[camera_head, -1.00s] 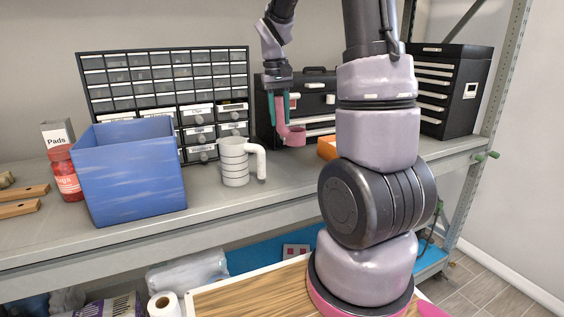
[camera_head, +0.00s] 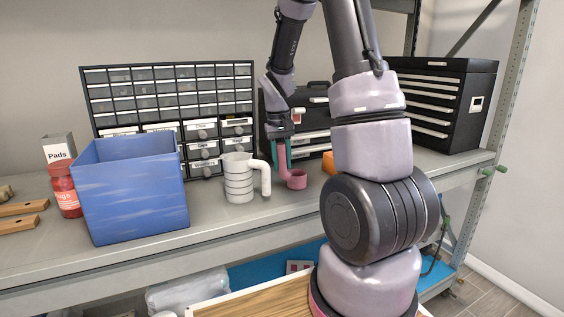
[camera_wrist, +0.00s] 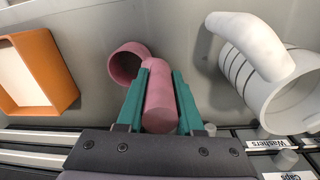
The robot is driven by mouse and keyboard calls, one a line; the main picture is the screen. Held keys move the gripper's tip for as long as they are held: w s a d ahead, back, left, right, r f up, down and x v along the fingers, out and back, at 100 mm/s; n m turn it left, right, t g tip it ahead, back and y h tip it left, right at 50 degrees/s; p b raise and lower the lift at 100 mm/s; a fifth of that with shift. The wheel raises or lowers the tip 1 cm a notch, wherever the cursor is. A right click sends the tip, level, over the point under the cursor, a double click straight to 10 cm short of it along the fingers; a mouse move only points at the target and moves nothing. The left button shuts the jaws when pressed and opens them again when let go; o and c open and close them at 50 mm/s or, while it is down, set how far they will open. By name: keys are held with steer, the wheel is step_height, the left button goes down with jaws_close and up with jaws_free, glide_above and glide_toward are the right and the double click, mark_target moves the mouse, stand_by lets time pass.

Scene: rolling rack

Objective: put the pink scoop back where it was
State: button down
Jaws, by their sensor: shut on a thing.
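The pink scoop (camera_head: 297,180) has a round cup and a straight handle. My gripper (camera_head: 281,160) is shut on the handle, with the cup at the lower end, close above or at the shelf top; I cannot tell if it touches. In the wrist view the scoop's handle (camera_wrist: 160,103) lies between the two teal fingers (camera_wrist: 160,95), and its cup opens beyond the fingertips at the upper left.
A white ribbed mug (camera_head: 238,180) stands just left of the scoop. An orange box (camera_wrist: 38,72) is on its other side. A blue bin (camera_head: 130,195) and red jar (camera_head: 66,190) stand farther left. Drawer cabinets (camera_head: 165,85) line the back. Shelf space in front of the scoop is clear.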

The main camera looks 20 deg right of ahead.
steer(key=shift+f, duration=0.15)
steer(key=c, duration=0.5)
jaws_free()
steer(key=shift+c, duration=0.2)
steer(key=r, duration=0.8)
steer(key=a+r, duration=0.1)
steer(key=r, duration=0.3)
steer(key=s+a+r+t+y, duration=0.1)
steer(key=s+a+r+t, duration=0.1)
steer(key=s, duration=0.4)
steer(key=s+a+r+m+t+y, duration=0.1)
steer(key=s+a+r+t, duration=0.1)
steer(key=s+r, duration=0.3)
steer(key=s+a+r+m+t, duration=0.1)
steer(key=s+a+r+t, duration=0.2)
steer(key=s, duration=0.5)
steer(key=shift+s+r+y, duration=0.25)
steer(key=shift+r+y, duration=0.15)
steer(key=shift+r, duration=0.2)
